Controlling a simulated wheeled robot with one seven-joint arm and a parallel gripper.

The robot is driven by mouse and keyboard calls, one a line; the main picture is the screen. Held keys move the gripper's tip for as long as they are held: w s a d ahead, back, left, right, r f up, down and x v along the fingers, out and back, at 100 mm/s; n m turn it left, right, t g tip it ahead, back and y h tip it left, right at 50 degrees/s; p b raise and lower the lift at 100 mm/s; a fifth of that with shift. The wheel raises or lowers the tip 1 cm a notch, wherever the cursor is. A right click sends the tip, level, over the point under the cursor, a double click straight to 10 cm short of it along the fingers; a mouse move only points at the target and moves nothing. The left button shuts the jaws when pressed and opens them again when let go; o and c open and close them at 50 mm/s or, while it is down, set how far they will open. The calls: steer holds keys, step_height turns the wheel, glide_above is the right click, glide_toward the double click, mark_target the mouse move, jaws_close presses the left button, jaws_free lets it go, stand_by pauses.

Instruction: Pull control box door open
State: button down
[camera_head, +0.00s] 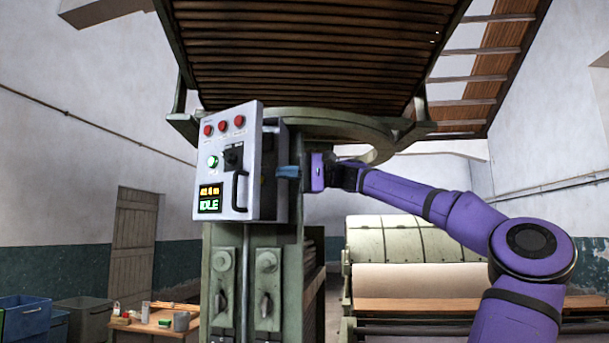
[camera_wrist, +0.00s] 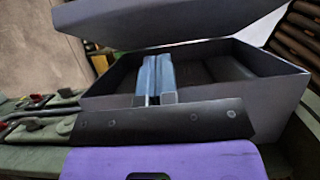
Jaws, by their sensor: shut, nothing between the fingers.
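The control box (camera_head: 283,195) is a grey box on a green machine post. Its pale door (camera_head: 222,185) stands partly open, with a dark gap between door and box. The door carries red buttons, a green button, a black switch, a dark handle (camera_head: 236,190) and a display reading IDLE. My gripper (camera_head: 282,171) is at the box's right side, with its blue fingers pointing left. In the wrist view the shut, empty fingers (camera_wrist: 158,62) lie at the open side of the box (camera_wrist: 275,85), below the door (camera_wrist: 170,22). Whether they touch the door is unclear.
Green machine frame (camera_head: 330,125) and dark slats hang above the box. Levers (camera_head: 266,300) sit on the post below it. A roller machine (camera_head: 400,240) stands behind at right. A small wooden table (camera_head: 150,325) and bins (camera_head: 25,315) are at lower left. Room left of the door looks clear.

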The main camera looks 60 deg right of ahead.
steer(key=shift+w+a, duration=0.15)
steer(key=shift+a, duration=1)
steer(key=shift+w+a, duration=0.1)
steer(key=shift+a, duration=1)
steer(key=shift+a, duration=0.1)
steer(key=w+a+m+t+h, duration=0.2)
steer(key=a+m+t+h, duration=0.15)
steer(key=a+h, duration=0.35)
steer(key=w+a+m+t+h, duration=0.25)
steer(key=a+m+h, duration=0.3)
steer(key=a, duration=0.35)
steer(key=w+a+g, duration=0.1)
steer(key=w+a, duration=0.5)
steer(key=w, duration=0.3)
steer(key=shift+a, duration=0.15)
steer(key=shift+w, duration=0.1)
